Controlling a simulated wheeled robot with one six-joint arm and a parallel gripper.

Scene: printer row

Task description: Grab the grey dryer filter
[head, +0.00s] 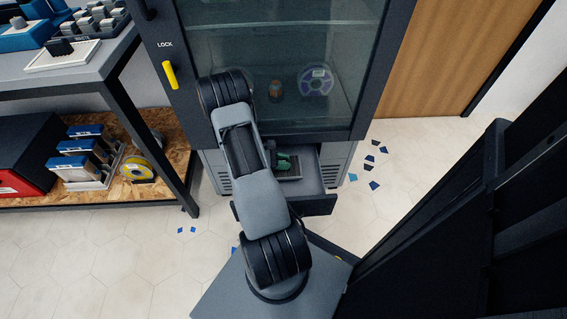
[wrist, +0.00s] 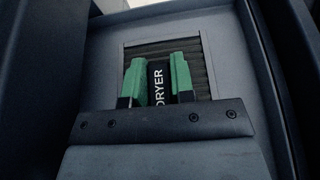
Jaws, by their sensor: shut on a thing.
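The dryer filter (wrist: 159,84) sits between the fingers of my gripper in the wrist view. My gripper (wrist: 158,82) has green finger pads, shut on the filter from both sides. In the head view my gripper (head: 284,163) is low inside the open drawer (head: 318,205), partly hidden by my arm. I cannot tell whether the filter is still seated in the recess.
Above the drawer stands a dark cabinet with a glass door (head: 330,60) and a yellow lock handle (head: 170,75). Spools lie behind the glass. A shelf unit (head: 125,195) with cartridges and a yellow spool (head: 137,170) stands at left. Blue scraps (head: 374,185) lie on the floor.

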